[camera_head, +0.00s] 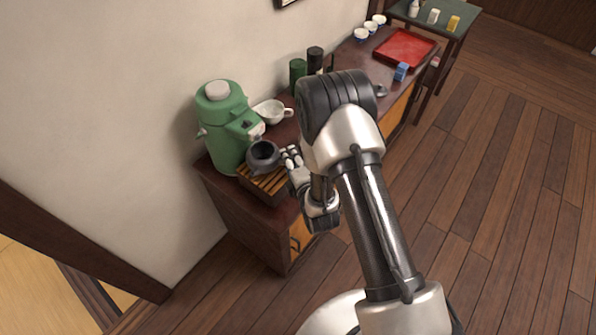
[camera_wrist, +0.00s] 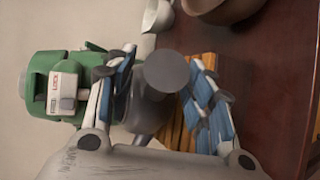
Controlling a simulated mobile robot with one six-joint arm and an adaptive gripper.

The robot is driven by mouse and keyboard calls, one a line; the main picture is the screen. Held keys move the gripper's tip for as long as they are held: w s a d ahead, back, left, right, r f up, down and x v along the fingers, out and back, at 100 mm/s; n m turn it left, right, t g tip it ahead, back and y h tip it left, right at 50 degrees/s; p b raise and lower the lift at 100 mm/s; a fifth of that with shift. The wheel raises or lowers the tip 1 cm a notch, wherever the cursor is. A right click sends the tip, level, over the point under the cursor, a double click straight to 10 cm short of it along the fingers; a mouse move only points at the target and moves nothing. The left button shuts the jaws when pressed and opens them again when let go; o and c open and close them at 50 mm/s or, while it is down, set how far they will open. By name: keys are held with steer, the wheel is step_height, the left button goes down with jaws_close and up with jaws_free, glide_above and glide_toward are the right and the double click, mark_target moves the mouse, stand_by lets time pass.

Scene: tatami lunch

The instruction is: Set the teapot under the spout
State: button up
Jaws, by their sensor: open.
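The dark grey teapot (camera_head: 262,154) stands on a slatted wooden stand (camera_head: 268,190), in front of the green dispenser (camera_head: 222,130). My gripper (camera_head: 292,158) is at the teapot's right side. In the wrist view my gripper (camera_wrist: 164,60) is open, with one blue-and-white finger on each side of the teapot (camera_wrist: 145,112). The teapot's round grey end, likely its side handle, faces the wrist camera. I cannot tell whether the fingers touch it. The dispenser (camera_wrist: 42,80) is at the left there. Its spout is hard to make out, so I cannot tell if the teapot is directly under it.
A red tray (camera_head: 405,47), a blue carton (camera_head: 401,71) and several cups lie at the cabinet's far end. A brown bowl-like thing (camera_wrist: 222,8) shows in the wrist view.

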steer(key=p+v, duration=0.1)
steer(key=v, duration=0.9)
steer(key=w+d+r+m+g+h, duration=0.1)
steer(key=d+r+m+g+h, duration=0.15)
steer(key=r+m, duration=0.45)
steer(key=w+d+r+m+g+h, duration=0.1)
steer(key=d+r+m, duration=0.3)
steer(key=r, duration=0.6)
steer(key=s+d+r+m+g, duration=0.1)
steer(key=s+r+m, duration=0.3)
steer(key=s, duration=0.4)
steer(key=s+d+r+m+g, duration=0.2)
steer(key=s+d+r+m, duration=0.1)
steer(key=s, duration=0.6)
steer(key=s+d+r+m+g+h, duration=0.1)
steer(key=s+d+r+m+g, duration=0.1)
steer(key=s+r+m, duration=0.3)
steer(key=s+r, duration=0.1)
steer(key=s, duration=0.2)
steer(key=shift+s+d+r, duration=0.2)
steer(key=shift+s+d, duration=0.05)
steer(key=shift+d, duration=0.05)
